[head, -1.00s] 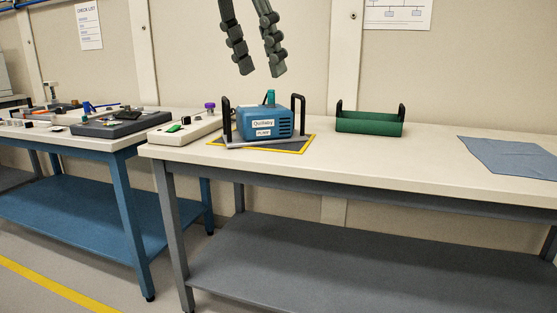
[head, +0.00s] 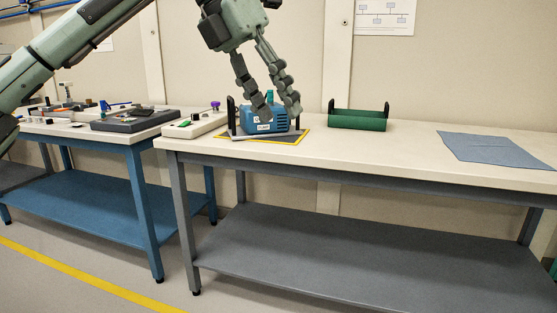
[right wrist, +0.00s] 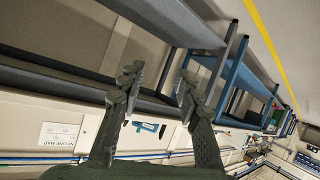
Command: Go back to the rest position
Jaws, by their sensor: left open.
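My left gripper (head: 282,112) comes in from the upper left in the head view, pointing down with its fingers apart. Its fingertips overlap the blue pump (head: 257,127) in the picture and hide part of its front and right side; I cannot tell whether they touch it. The pump stands between black upright handles on a dark mat with a yellow border (head: 303,137). My right gripper (right wrist: 158,82) shows only in the right wrist view. Its two fingers are apart with nothing between them.
On the cream bench (head: 400,153) are a green tray (head: 358,121) with black handles and a blue cloth (head: 495,150). A blue-framed bench (head: 95,205) stands further left. Bench between tray and cloth is clear.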

